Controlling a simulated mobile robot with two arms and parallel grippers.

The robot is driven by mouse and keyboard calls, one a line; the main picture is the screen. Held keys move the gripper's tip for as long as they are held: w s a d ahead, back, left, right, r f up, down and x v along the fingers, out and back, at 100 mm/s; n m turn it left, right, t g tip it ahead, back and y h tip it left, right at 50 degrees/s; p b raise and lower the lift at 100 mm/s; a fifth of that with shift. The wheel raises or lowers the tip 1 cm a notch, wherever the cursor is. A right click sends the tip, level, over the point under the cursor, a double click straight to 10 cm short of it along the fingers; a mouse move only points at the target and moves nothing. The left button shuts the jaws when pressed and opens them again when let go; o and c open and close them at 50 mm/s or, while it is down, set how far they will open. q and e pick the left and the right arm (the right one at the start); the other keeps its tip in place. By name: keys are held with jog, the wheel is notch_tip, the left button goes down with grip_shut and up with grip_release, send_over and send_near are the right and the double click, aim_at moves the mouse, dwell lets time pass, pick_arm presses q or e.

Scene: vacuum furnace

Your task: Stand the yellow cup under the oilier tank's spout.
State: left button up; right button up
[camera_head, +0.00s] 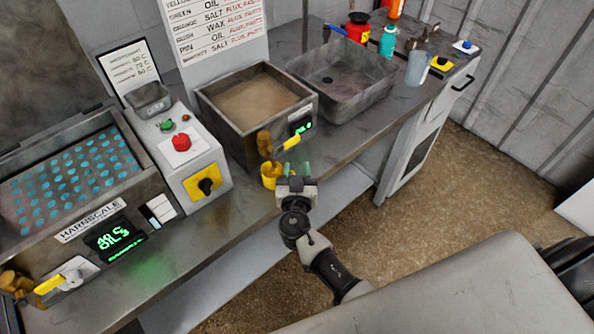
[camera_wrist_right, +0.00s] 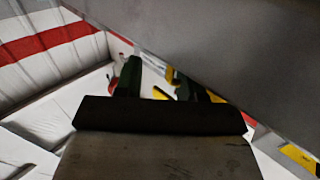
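The yellow cup (camera_head: 270,175) is by the bench's front edge in the head view, just below the brass spout (camera_head: 265,143) of the middle tank (camera_head: 228,128). That tank holds a brownish liquid; its spout has a yellow lever. My right gripper (camera_head: 296,169) is just right of the cup, with its green fingers apart. The wrist view also shows the fingers (camera_wrist_right: 158,86) apart with nothing clearly gripped. The left tank (camera_head: 150,190), labelled Harnscale, has cyan dots inside and a brass spout (camera_head: 16,284) at its lower left. My left gripper is out of view.
A control box (camera_head: 205,165) with a red button stands between the tanks. A grey basin (camera_head: 365,100) stands right of the middle tank, with bottles (camera_head: 388,42) and a pale beaker (camera_head: 417,68) beyond it. The bench front right of my gripper is clear.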

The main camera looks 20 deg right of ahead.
jog(key=shift+s+a+f+b, duration=0.15)
jog(key=shift+s+a+b, duration=0.15)
jog(key=shift+s, duration=0.1)
jog(key=b+v, duration=0.3)
jog(key=v, duration=0.7)
jog(key=shift+d+b, duration=0.2)
jog(key=shift+b, duration=0.1)
